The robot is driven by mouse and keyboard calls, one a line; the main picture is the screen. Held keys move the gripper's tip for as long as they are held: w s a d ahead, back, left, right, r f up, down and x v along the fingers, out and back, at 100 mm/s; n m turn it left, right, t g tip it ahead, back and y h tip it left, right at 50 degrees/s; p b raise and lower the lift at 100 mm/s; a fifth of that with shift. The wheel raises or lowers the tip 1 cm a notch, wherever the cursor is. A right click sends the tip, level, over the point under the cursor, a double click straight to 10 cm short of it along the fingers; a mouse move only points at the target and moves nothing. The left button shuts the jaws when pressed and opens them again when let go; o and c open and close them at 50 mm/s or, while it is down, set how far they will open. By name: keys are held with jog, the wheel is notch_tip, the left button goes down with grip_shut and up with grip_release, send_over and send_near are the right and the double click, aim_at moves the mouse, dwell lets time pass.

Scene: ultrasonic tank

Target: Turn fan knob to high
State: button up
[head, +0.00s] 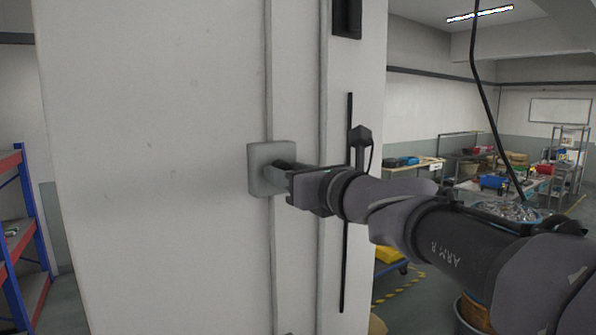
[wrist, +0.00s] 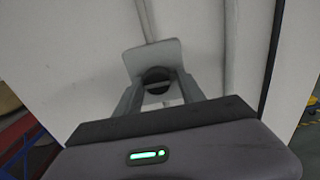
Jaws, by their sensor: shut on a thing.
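A pale grey square wall plate (head: 259,172) is mounted on the white pillar, and it also shows in the wrist view (wrist: 150,56). A round dark knob (wrist: 157,80) sits at the middle of the plate. My gripper (head: 285,168) reaches the plate from the right. In the wrist view, my gripper's two fingers (wrist: 158,85) lie on either side of the knob and are shut on it. The knob is largely hidden by my gripper in the head view. I cannot make out any setting marks on the plate.
The white pillar (head: 160,160) fills the left and middle of the head view. A black cable and a dark box (head: 360,135) are on its right side. A blue and red shelf (head: 22,225) stands at far left. Tables with bins (head: 495,183) are at the back right.

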dwell(0.5)
jog(key=o, duration=1.2)
jog(key=shift+a, duration=0.15)
jog(key=shift+c, duration=0.2)
jog(key=shift+a, duration=0.15)
jog(key=b+v, duration=0.2)
jog(key=v, duration=1.5)
jog(key=shift+s+d, duration=0.25)
jog(key=shift+d, duration=0.05)
